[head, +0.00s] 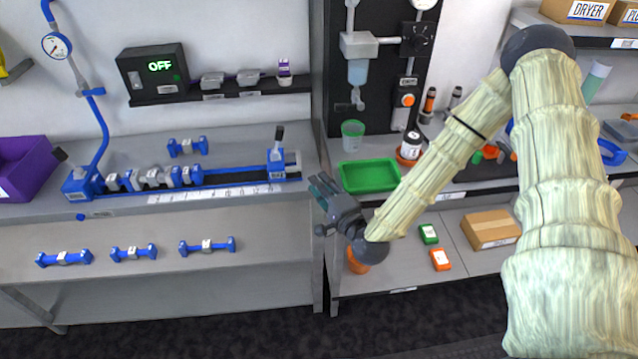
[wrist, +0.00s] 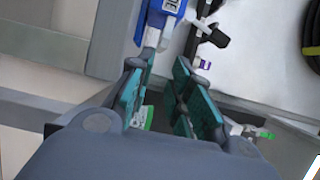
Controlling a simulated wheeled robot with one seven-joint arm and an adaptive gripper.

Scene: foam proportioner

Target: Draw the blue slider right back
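A long bench rig on the left worktop carries a blue rail with silver and blue blocks. At its right end sits a blue slider block (head: 276,168) with a label and an upright black-topped lever (head: 279,134). In the wrist view the labelled blue block (wrist: 160,12) is at the top, beyond the fingertips, with a black handle (wrist: 211,36) beside it. My gripper (head: 320,186) is right of and in front of the slider, apart from it. In the wrist view my gripper (wrist: 163,66) has its teal-padded fingers spread, with nothing held between them.
A white ruler strip (head: 214,194) runs along the bench front. A green tray (head: 369,176) stands on the right bench, close to my gripper. Several blue fittings lie on the lower shelf (head: 170,275).

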